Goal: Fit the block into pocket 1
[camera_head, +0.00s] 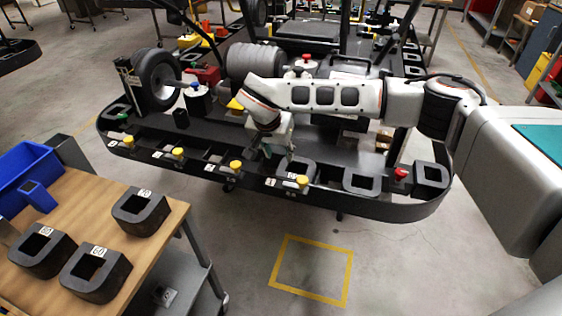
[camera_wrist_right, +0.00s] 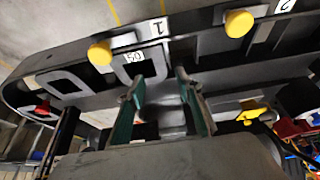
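The dark ring-shaped block labelled 50 (camera_wrist_right: 150,66) sits in the kart stand's front rail, behind the plate marked 1 (camera_wrist_right: 157,28) and a yellow knob (camera_wrist_right: 100,53). In the head view the block (camera_head: 301,166) shows beside my gripper. It looks seated in pocket 1, but its depth cannot be told. My right gripper (camera_wrist_right: 160,84) is open, its two green-sided fingers apart with no block between them. Its tips are close to the block's edge; contact cannot be told. In the head view the right gripper (camera_head: 277,157) is over the rail. My left gripper is not in view.
Several similar dark blocks lie on the wooden table (camera_head: 178,214) at left, beside a blue bin (camera_head: 27,170). A red knob (camera_head: 400,174) and another ring block (camera_head: 361,178) are further right on the rail. A yellow floor square (camera_head: 312,270) is empty.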

